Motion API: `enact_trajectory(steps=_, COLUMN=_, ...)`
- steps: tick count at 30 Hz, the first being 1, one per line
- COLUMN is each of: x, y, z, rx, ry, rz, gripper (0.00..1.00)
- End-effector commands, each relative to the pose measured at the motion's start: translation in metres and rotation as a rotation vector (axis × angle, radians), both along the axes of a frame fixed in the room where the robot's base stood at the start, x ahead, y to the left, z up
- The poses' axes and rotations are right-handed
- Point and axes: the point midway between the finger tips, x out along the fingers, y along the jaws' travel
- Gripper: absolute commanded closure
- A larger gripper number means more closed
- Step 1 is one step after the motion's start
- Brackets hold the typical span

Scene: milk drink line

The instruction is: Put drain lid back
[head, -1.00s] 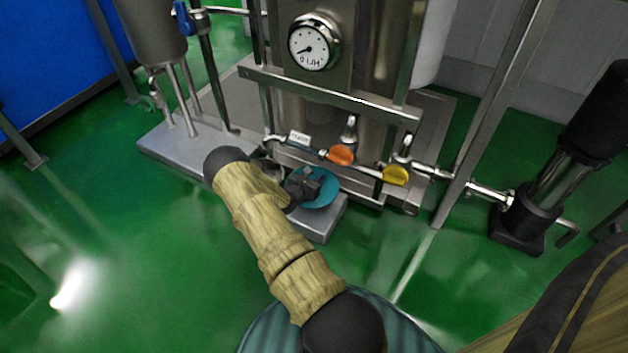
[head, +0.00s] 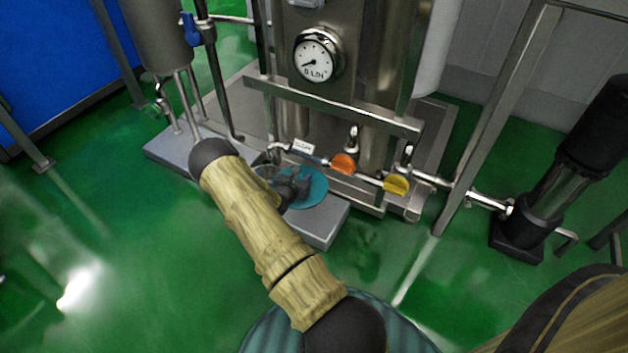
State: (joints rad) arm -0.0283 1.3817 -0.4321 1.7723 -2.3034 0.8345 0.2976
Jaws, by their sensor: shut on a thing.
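The drain lid is a flat teal disc (head: 311,191) above the grey plinth at the front of the machine. My gripper (head: 300,184) is dark and shut on the lid, over its left part. A round metal-rimmed drain opening (head: 264,173) shows just left of the lid, partly hidden behind my wrist. I cannot tell whether the lid touches the plinth or hangs just above it.
An orange valve handle (head: 343,164) and a yellow one (head: 397,185) sit on a pipe close behind and right of the lid. A black pump (head: 528,220) stands right. Green floor in front is open.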

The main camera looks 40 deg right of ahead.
Motion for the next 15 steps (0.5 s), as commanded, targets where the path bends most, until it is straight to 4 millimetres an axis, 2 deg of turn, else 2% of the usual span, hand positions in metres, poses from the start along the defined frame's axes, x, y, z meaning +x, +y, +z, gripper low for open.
enact_trajectory(steps=1, x=0.006, y=0.019, z=0.032, rx=0.001, ry=-0.003, rz=0.042, gripper=1.0)
enact_trajectory(steps=8, x=0.019, y=0.105, z=0.118, rx=0.001, ry=-0.004, rz=0.247, gripper=1.0)
enact_trajectory(steps=15, x=0.014, y=0.198, z=0.204, rx=0.002, ry=-0.004, rz=0.48, gripper=1.0)
